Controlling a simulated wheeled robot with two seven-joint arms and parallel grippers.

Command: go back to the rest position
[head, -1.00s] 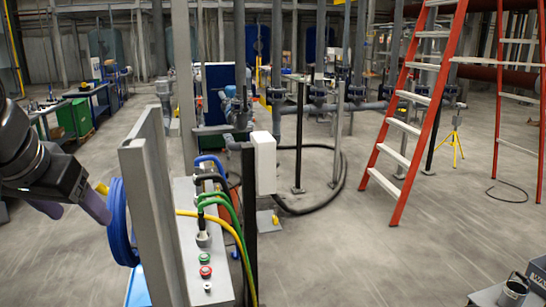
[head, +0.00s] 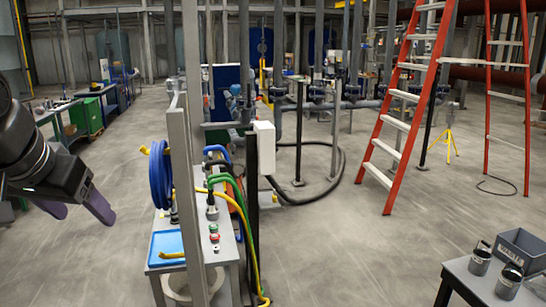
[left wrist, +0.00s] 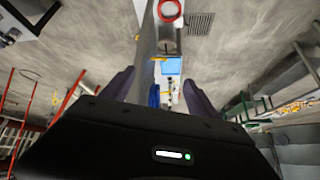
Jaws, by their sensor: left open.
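My left gripper (head: 78,208) is at the left of the head view, open and empty, its purple-grey fingers pointing down and right. In the left wrist view, its two fingers (left wrist: 153,84) stand apart with nothing held between them. A blue hose coil (head: 160,176) hangs on a yellow hook on the grey upright panel (head: 186,200), to the right of the gripper with a clear gap. In the left wrist view the coil (left wrist: 154,96) shows small beyond the fingers. My right gripper is not in view.
A bench with a blue tray (head: 167,246) and push-buttons (head: 214,238) stands by the panel, a white bucket (head: 180,288) below. An orange ladder (head: 415,100) stands behind right. Floor between is clear.

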